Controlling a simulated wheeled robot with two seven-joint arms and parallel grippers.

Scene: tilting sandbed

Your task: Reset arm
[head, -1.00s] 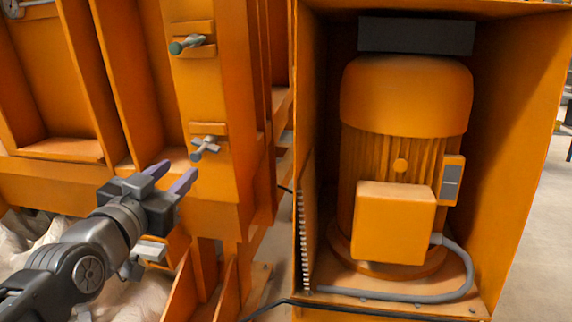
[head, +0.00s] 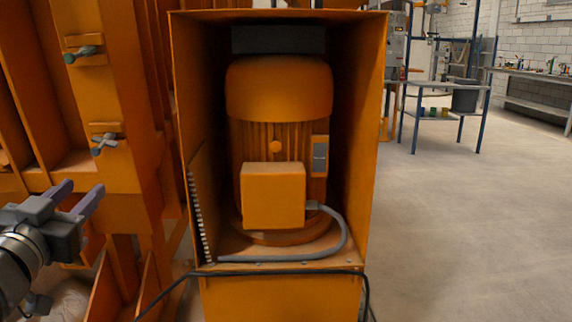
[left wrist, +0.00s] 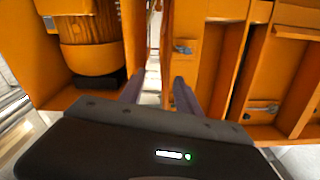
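My left gripper (head: 77,198) is at the lower left of the head view. Its two purple-grey fingers are apart with nothing between them. It is in front of the orange machine frame (head: 118,150), a little below a small grey valve handle (head: 104,142). In the left wrist view the fingers (left wrist: 155,90) are also apart and empty, with a gap showing between them. My right gripper is not in either view.
An orange motor (head: 280,110) stands inside an open-fronted orange housing (head: 370,130). A black cable (head: 290,272) runs across the housing's front. A teal-tipped handle (head: 83,52) is on the frame. A blue-legged table (head: 445,92) stands behind. The concrete floor (head: 470,220) at right is clear.

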